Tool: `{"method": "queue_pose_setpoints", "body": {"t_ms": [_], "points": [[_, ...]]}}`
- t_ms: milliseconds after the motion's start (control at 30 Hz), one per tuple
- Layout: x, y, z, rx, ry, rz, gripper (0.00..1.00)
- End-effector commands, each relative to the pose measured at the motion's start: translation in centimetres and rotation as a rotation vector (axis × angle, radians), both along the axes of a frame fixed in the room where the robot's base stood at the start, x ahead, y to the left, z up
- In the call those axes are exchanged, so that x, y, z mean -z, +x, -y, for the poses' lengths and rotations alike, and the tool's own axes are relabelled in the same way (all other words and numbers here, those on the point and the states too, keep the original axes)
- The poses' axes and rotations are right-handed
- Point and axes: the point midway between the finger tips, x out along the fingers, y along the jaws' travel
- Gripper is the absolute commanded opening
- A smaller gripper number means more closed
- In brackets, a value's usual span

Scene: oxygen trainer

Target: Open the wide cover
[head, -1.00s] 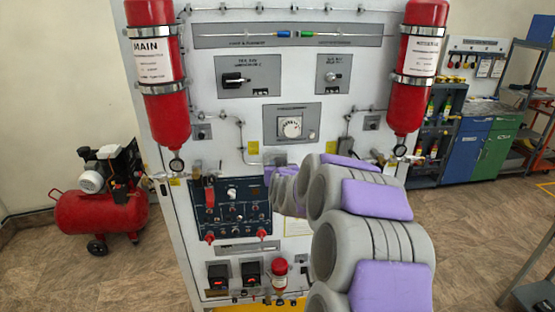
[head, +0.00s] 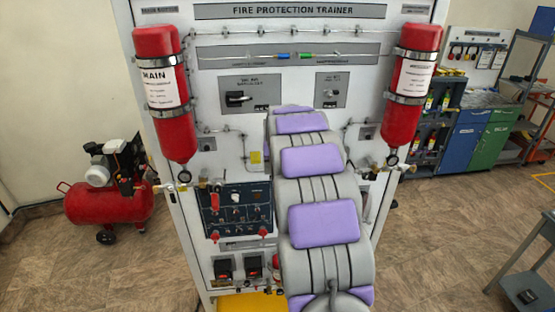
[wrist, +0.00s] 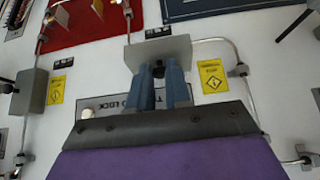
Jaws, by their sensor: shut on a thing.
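My gripper (wrist: 162,90) shows in the wrist view, with two blue-grey fingers close together in front of the white panel. The fingertips are shut on part of a grey block-like piece (wrist: 175,47). A small dark part shows between the tips. I cannot tell for sure whether this grey piece is the wide cover, or whether it is raised. A grey plate (wrist: 93,112) with a lock label and a pale round knob lies behind the fingers, partly hidden. In the head view my arm hides the gripper and the panel's middle.
The panel (head: 225,150) is headed Fire Protection Trainer. Red cylinders hang at its left (head: 165,95) and right (head: 410,90). A dark switch panel (head: 235,208) is left of my arm. Pipes (wrist: 243,75) run close around the gripper. A red compressor (head: 105,195) stands at left.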

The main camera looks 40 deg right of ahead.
Motion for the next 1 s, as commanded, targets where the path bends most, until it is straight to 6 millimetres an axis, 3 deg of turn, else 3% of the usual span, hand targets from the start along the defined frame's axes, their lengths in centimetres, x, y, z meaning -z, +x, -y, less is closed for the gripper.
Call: {"method": "queue_pose_setpoints", "body": {"t_ms": [800, 833, 1000], "points": [[-0.38, 0.40, 0.24, -0.001, 0.043, -0.071, 0.00], [-0.38, 0.40, 0.24, -0.001, 0.043, -0.071, 0.21], [-0.43, 0.31, 0.23, -0.001, 0.043, -0.071, 0.37]]}}
